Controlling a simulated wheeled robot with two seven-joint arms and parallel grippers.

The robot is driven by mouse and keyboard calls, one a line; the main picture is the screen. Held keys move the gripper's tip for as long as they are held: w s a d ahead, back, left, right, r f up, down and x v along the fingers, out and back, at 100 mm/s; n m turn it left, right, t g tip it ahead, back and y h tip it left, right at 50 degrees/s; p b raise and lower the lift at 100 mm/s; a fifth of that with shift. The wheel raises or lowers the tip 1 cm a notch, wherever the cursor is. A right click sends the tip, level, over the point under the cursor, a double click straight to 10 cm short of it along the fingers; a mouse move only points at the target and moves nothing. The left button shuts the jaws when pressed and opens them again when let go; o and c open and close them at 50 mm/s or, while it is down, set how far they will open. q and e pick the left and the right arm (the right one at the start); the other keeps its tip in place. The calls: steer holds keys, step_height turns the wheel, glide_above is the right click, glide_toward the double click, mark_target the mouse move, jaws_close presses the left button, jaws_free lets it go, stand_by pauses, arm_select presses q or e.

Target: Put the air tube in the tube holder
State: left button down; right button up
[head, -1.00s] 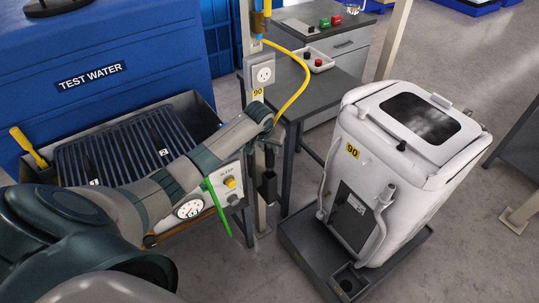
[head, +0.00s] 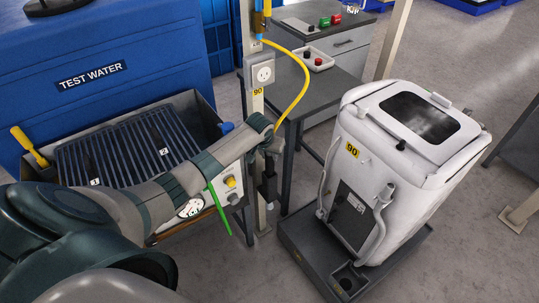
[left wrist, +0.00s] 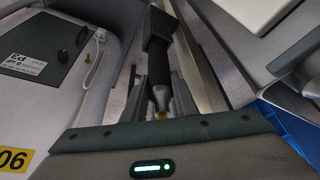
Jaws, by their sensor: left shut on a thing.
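The air tube (head: 304,88) is a yellow hose that hangs from the top of the post and curves down to my left gripper (head: 271,150). In the left wrist view my left gripper (left wrist: 160,100) is shut on the tube's dark end piece (left wrist: 162,75). The tube holder (head: 268,188) looks like a small black box on the post, just below the gripper; it seems to be the black block (left wrist: 156,28) in the wrist view. The end piece lines up with this block. I cannot tell whether it is inside it or just in front. My right gripper is not in view.
A white machine (head: 395,180) stands in a dark tray to the right. A grey table (head: 325,88) is behind the post. A sink with a ribbed rack (head: 125,150) and a panel with a gauge lie under my left arm. A green strip (head: 219,208) hangs beside the post.

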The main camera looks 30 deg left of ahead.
arm_select(q)
steer(key=c, duration=1.4)
jaws_free()
steer(key=shift+f, duration=0.1)
steer(key=b+v, duration=0.1)
steer(key=v, duration=1.1)
steer(key=shift+s, duration=0.1)
